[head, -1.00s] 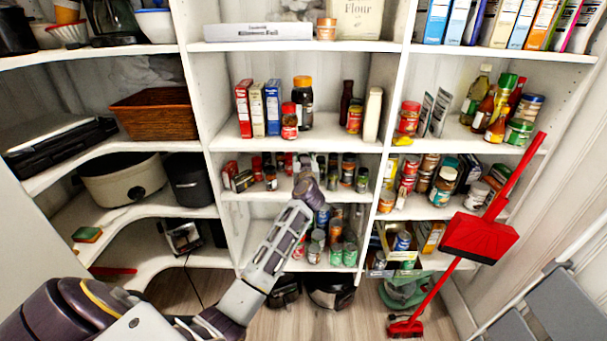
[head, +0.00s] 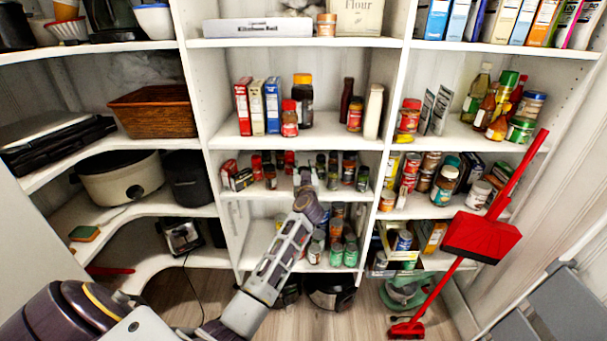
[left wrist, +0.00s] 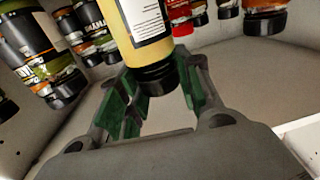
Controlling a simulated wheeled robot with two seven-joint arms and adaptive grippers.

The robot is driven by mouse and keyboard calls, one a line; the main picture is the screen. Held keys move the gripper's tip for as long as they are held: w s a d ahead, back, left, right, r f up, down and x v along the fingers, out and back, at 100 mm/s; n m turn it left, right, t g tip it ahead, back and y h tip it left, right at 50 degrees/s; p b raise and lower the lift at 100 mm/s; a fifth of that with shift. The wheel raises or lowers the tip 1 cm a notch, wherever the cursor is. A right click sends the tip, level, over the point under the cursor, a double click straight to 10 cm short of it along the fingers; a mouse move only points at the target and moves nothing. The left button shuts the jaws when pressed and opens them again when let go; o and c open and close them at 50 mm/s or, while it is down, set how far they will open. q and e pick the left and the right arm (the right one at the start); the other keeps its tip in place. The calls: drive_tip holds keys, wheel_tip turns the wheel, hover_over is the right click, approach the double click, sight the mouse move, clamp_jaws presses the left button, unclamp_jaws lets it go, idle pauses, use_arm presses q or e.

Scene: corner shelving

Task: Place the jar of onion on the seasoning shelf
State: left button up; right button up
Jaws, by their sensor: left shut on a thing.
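My left gripper (head: 306,174) is at the front of the middle bay's small-jar shelf (head: 235,192). In the left wrist view, the gripper (left wrist: 160,92) is shut on a jar (left wrist: 150,22) with pale yellow contents, a white label and a black lid. The lid end is between the green finger pads. The label is too small to read, so I cannot tell if it is onion. In the head view the gripper hides the held jar. Other small seasoning jars (head: 270,176) stand on that shelf, left and right of the gripper. My right gripper is not in view.
Close jars (left wrist: 75,30) show beside the held one in the left wrist view. Taller jars and boxes (head: 257,107) fill the shelf above. A red broom and dustpan (head: 480,237) lean at the right.

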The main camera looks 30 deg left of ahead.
use_arm(q)
drive_tip(key=shift+w+a+f, duration=0.15)
drive_tip(key=shift+f, duration=0.25)
drive_tip(key=o, duration=0.7)
drive_tip(key=shift+f, duration=0.1)
drive_tip(key=shift+o, duration=1.9)
drive_tip(key=shift+s+d, duration=0.4)
drive_tip(key=shift+s, duration=0.1)
drive_tip(key=shift+s+d, duration=0.25)
drive_tip(key=shift+s, duration=0.05)
drive_tip(key=p+v, duration=0.1)
drive_tip(key=v, duration=0.9)
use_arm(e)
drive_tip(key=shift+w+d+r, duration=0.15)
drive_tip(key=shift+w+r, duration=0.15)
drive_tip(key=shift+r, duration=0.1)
